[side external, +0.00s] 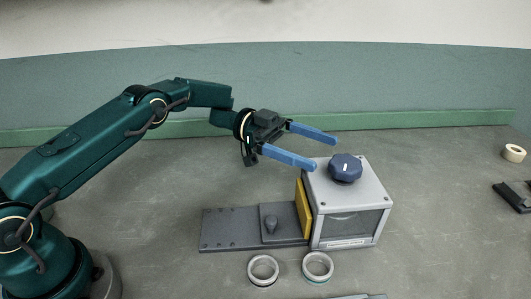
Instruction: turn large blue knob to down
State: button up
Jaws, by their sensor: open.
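The large blue knob (345,167) sits on the top face of a light grey box-shaped grinder (377,188). A short white mark shows on top of the knob, pointing roughly towards the back in the picture. My gripper (326,153) has two blue fingers spread apart, pointing right, with nothing between them. The fingertips are above and to the left of the knob, apart from it. One fingertip ends near the back left edge of the box, the other further back.
A dark grey plate (228,229) with a small block (271,223) extends left from the grinder's yellow panel (303,208). Two metal rings (263,257) (306,267) lie in front. A cream roll (514,153) and a black object (515,195) lie far right.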

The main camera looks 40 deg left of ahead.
aim_at(334, 160)
notch_tip(334, 160, up, 5)
jog(key=shift+r, duration=0.1)
jog(key=shift+w+d+r+n+t, duration=0.15)
jog(key=shift+d+n+t, duration=0.35)
jog(key=shift+d+t, duration=0.45)
jog(key=shift+d+n+t, duration=0.8)
jog(key=shift+d+t, duration=0.05)
jog(key=shift+t, duration=0.3)
jog(key=shift+s+d+f+n+t+y, duration=0.3)
jog(key=shift+d+f+n+t+y, duration=0.2)
jog(key=shift+n+t+y, duration=0.3)
jog(key=shift+t, duration=0.3)
notch_tip(334, 160, down, 5)
jog(key=shift+r, duration=0.1)
jog(key=shift+x, duration=2.55)
jog(key=shift+f, duration=0.2)
